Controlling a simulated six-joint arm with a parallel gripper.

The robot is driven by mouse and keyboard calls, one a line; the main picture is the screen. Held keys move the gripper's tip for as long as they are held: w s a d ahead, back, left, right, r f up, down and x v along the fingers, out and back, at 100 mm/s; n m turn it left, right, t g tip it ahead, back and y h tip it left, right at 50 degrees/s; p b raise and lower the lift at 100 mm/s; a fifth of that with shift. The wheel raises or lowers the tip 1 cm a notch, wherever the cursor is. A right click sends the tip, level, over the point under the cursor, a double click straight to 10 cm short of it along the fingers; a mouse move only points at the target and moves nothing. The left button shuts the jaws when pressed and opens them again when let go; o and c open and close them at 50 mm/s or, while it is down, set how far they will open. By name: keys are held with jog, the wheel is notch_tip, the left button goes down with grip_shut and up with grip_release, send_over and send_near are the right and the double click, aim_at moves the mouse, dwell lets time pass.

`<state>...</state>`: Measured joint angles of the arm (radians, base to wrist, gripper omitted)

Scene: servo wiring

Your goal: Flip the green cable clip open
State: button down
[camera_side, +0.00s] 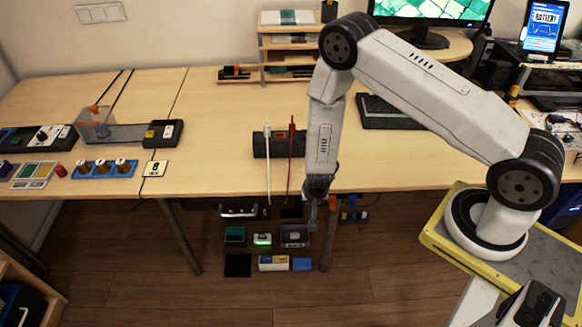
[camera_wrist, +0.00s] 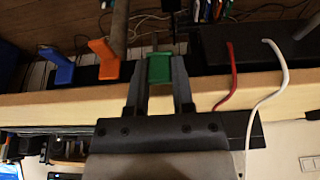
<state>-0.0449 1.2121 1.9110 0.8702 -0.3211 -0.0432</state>
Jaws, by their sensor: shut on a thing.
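The green cable clip (camera_wrist: 160,68) shows in the wrist view at the table's edge, between the two fingers of my gripper (camera_wrist: 158,82). The fingers are shut on it, one on each side. The fingers hide its sides, and I cannot tell how far its flap is swung. In the side view my gripper (camera_side: 318,190) is at the front edge of the table, pointing down. The green clip is hidden there.
An orange clip (camera_wrist: 105,58) and a blue clip (camera_wrist: 58,66) stand left of the green one in the wrist view. A red cable (camera_wrist: 231,80) and a white cable (camera_wrist: 272,85) hang over the edge to the right. Small boxes (camera_side: 272,263) sit below the table.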

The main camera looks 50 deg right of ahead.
jog(key=shift+c, duration=2.4)
grip_release()
jog(key=v, duration=0.7)
jog(key=shift+a+r, duration=0.15)
jog(key=shift+r, duration=0.2)
jog(key=shift+s, duration=0.1)
